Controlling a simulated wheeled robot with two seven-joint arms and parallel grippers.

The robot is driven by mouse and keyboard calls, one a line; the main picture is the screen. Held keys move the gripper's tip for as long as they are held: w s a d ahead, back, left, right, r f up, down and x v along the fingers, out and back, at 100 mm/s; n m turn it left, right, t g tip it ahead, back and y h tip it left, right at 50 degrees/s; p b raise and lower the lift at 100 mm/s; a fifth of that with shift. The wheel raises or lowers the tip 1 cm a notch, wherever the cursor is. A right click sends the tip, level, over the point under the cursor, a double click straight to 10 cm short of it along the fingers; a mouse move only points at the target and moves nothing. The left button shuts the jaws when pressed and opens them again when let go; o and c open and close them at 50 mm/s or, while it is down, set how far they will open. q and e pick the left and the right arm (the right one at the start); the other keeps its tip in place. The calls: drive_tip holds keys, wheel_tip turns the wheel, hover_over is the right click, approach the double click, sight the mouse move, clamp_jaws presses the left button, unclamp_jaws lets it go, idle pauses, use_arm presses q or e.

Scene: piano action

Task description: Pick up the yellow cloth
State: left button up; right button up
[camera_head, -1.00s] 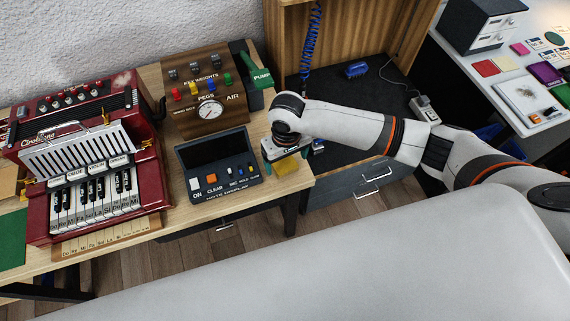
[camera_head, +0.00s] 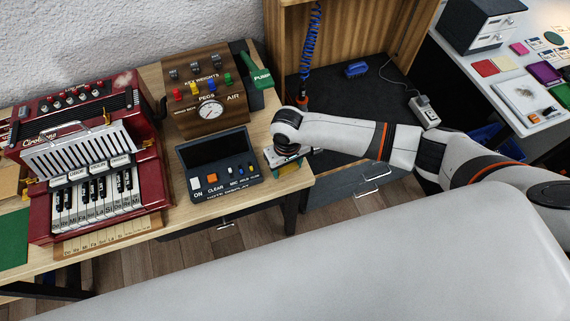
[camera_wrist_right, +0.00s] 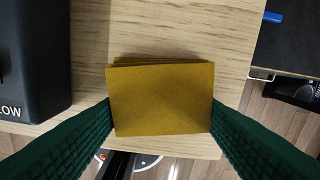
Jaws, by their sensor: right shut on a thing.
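The yellow cloth (camera_wrist_right: 161,99) is a folded rectangle between the two green fingers of my right gripper (camera_wrist_right: 161,118) in the right wrist view. Both fingers touch its left and right edges. The cloth is over the wooden table near its corner; I cannot tell whether it is lifted clear of the surface. In the head view my right gripper (camera_head: 287,166) points down at the table's right front corner, and only a small strip of the cloth shows below it. My left gripper is not in view.
A dark note display box (camera_head: 219,165) stands just left of the gripper. A wooden air gauge box (camera_head: 205,95) and a red accordion (camera_head: 90,160) are farther left on the table (camera_head: 262,197). A dark cabinet (camera_head: 335,180) is to the right.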

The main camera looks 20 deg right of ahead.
sight(287, 167)
drive_tip(key=shift+r, duration=0.15)
wheel_tip(287, 167, up, 10)
idle(0.5)
